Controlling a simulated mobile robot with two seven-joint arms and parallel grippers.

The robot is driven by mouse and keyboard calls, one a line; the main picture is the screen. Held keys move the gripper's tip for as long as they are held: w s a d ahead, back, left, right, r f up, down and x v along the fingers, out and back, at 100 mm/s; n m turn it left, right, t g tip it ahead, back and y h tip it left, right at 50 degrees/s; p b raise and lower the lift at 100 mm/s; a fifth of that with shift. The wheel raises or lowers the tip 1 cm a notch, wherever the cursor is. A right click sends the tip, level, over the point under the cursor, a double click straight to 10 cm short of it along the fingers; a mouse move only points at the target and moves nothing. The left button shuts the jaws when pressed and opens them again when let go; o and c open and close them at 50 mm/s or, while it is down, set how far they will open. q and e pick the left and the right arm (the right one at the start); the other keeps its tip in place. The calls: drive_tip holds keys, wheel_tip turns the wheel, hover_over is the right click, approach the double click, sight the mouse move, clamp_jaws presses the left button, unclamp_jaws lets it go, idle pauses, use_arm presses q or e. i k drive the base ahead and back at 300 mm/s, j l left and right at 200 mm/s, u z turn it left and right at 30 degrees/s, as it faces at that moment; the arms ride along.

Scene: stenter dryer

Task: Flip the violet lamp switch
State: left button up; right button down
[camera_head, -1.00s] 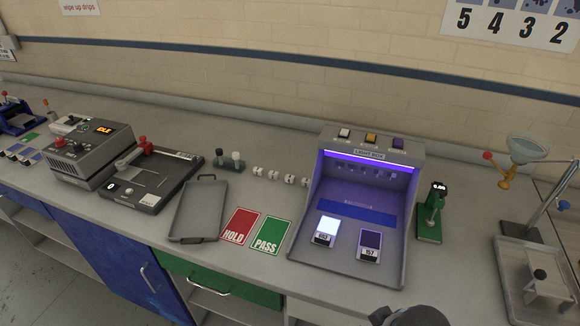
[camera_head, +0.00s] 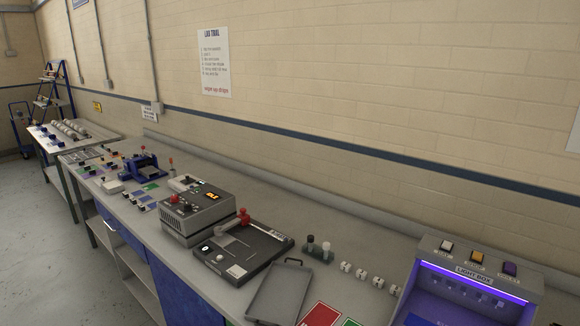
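The light box (camera_head: 430,276) stands on the bench at the lower right of the head view, cut off by the bottom edge. A violet strip of light glows under its top. Three switches sit in a row on its top: a white one (camera_head: 446,246) at left, an orange one (camera_head: 477,257) in the middle and the violet lamp switch (camera_head: 509,268) at right. The lower front of the box is out of frame. Neither of my grippers is in view.
Left of the light box are small white cubes (camera_head: 362,273), a grey tray (camera_head: 280,291), a red card (camera_head: 320,316) and a dark flat device with a red-knobbed lever (camera_head: 243,217). A grey machine (camera_head: 197,215) stands farther left. Floor (camera_head: 45,240) is clear at lower left.

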sight(510, 267)
drive_tip(key=l+z, duration=0.1)
drive_tip(key=z, duration=0.35)
drive_tip(key=k+l+z, duration=0.1)
drive_tip(key=z, duration=0.35)
drive_tip(key=l+z, duration=0.2)
drive_tip(key=z, duration=0.25)
drive_tip(key=l+z, duration=0.1)
drive_tip(key=z, duration=0.35)
